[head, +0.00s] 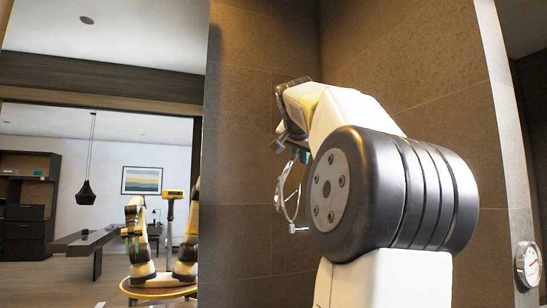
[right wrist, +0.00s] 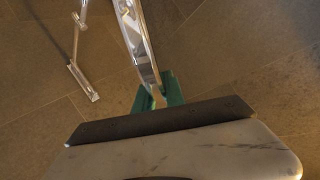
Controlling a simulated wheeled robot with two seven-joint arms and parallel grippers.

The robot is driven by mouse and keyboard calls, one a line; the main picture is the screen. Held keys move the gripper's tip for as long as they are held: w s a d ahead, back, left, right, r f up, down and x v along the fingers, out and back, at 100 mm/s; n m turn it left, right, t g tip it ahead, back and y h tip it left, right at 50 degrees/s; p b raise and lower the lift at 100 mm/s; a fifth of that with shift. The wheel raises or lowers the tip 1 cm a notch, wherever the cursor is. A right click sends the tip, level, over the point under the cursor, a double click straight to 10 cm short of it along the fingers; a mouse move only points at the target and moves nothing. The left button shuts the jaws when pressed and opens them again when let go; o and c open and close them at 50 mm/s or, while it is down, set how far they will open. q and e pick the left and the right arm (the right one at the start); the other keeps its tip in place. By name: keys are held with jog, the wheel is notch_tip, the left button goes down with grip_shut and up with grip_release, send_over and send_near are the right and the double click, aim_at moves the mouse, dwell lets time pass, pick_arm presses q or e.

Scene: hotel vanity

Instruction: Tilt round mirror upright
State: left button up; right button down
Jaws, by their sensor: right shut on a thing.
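The round mirror (head: 281,188) shows almost edge-on in the head view, as a thin shiny rim on a small metal wall bracket (head: 297,229). My right gripper (head: 298,152) is at the top of this rim, partly hidden by my own arm. In the right wrist view, the mirror's bright rim (right wrist: 136,38) runs down between the green finger pads of the right gripper (right wrist: 160,92), which is shut on it. The bracket's metal arm (right wrist: 78,60) shows to the left there. The mirror's exact tilt is hard to tell. My left gripper is not directly in view.
A brown tiled wall (head: 250,120) stands behind the round mirror. A large wall mirror (head: 100,120) at left reflects a room and my own body. A round dial (head: 528,264) shows at the lower right. My right arm blocks the middle of the head view.

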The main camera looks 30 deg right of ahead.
jog(key=shift+a, duration=0.1)
dwell(0.8)
jog(key=shift+w+a+r+n, duration=0.15)
jog(key=shift+w+a+n, duration=0.05)
jog(key=shift+w+n, duration=0.1)
jog(key=shift+w+a+r+n+g+h, duration=0.15)
jog(key=shift+w+a+n+g+h, duration=0.35)
jog(key=shift+w+a+n, duration=0.25)
jog(key=shift+d, duration=0.1)
